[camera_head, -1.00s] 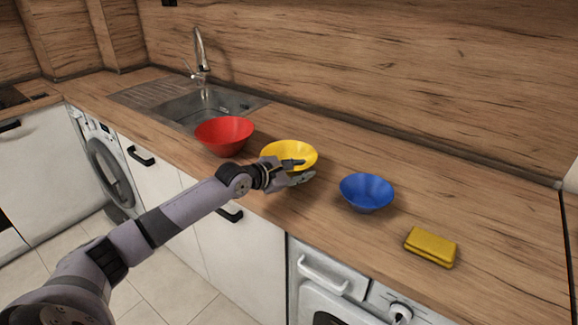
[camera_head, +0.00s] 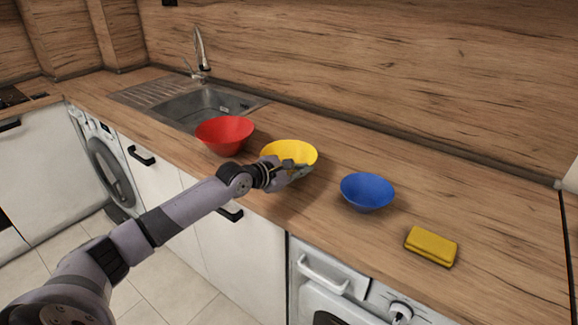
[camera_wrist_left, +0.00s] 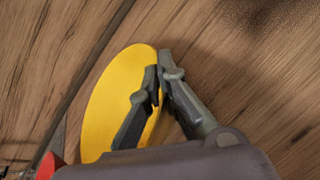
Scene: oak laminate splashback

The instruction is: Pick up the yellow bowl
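The yellow bowl (camera_head: 290,152) stands upright on the wooden worktop, between the red bowl and the blue bowl. It also shows in the left wrist view (camera_wrist_left: 112,92). My left gripper (camera_head: 300,169) is at the bowl's near right rim. In the left wrist view the gripper (camera_wrist_left: 165,72) has its fingertips drawn together, with one finger over the bowl's inside and the other outside, so the rim is pinched between them. Part of the bowl's near side is hidden behind the gripper. My right gripper is out of view.
A red bowl (camera_head: 225,134) stands to the left, near the sink (camera_head: 205,106) and its tap (camera_head: 200,52). A blue bowl (camera_head: 367,191) and a folded yellow cloth or sponge (camera_head: 431,246) lie to the right. The worktop behind the blue bowl is clear.

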